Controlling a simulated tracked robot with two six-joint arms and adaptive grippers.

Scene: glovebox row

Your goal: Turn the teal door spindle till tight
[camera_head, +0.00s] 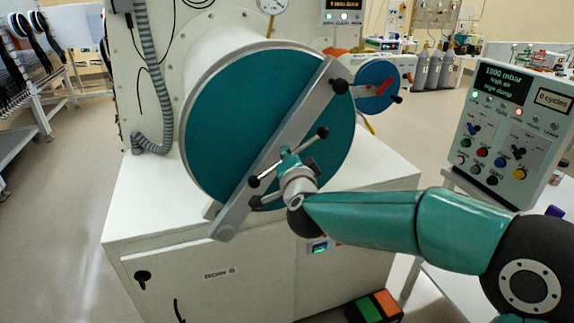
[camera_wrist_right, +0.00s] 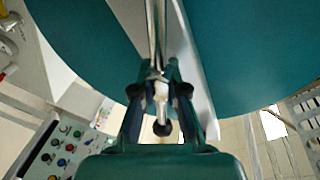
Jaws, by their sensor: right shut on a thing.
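The teal round door (camera_head: 225,115) closes the end of a white cylinder port. A grey clamp bar (camera_head: 300,106) lies diagonally across it. At the bar's middle is the spindle, with a thin metal cross handle (camera_head: 306,141) ending in black knobs. My right gripper (camera_head: 287,165) is at the spindle in front of the door, its arm reaching in from the right. In the right wrist view, the gripper (camera_wrist_right: 159,91) is shut on the metal handle (camera_wrist_right: 153,40), with a black knob (camera_wrist_right: 163,129) between its fingers. The gripper hides part of the hub. My left gripper is out of view.
A control panel (camera_head: 514,130) reading 1000 mbar and 0 cycles stands at the right. A smaller blue port (camera_head: 375,80) with a red handle is behind the door. A grey hose (camera_head: 152,80) hangs left. A foot pedal (camera_head: 374,306) lies on the floor below.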

